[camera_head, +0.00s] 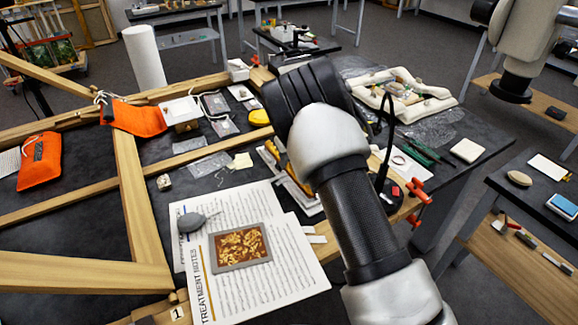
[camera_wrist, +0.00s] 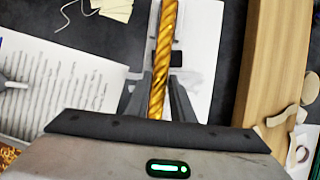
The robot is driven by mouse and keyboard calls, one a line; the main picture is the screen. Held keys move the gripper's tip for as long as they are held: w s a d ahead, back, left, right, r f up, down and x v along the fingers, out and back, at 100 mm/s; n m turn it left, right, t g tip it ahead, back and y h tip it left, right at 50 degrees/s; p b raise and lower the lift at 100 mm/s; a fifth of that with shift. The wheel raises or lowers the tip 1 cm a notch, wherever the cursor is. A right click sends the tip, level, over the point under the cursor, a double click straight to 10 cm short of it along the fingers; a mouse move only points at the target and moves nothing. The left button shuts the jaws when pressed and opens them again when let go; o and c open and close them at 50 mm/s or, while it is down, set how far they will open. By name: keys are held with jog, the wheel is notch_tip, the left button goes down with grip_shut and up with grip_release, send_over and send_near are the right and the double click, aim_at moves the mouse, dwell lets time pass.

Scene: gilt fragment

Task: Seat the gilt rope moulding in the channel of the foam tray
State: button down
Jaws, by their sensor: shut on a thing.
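The gilt rope moulding (camera_wrist: 164,45) is a twisted golden rod. In the wrist view it stands between the two dark fingers of my gripper (camera_wrist: 162,88), which are shut on it. Its upper end runs out of the top of the picture. A white slab that looks like the foam tray (camera_wrist: 205,45) lies behind and below it, with a dark slot beside the rod. I cannot tell whether the rod touches it. In the head view the white tray (camera_head: 307,205) shows only partly, left of my arm, with golden strips near it. My arm hides the gripper there.
A wooden beam (camera_wrist: 272,60) runs close on the right in the wrist view. Printed sheets (camera_head: 285,285) with a framed gilt sample (camera_head: 240,246) lie left of my arm. Red clamps (camera_head: 418,190) and green-handled tools (camera_head: 425,150) lie to the right. A padded tray (camera_head: 405,95) stands behind.

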notch_tip(320, 180, down, 2)
jog(key=shift+f, duration=0.25)
jog(key=c, duration=1.5)
grip_release()
jog(key=shift+c, duration=0.2)
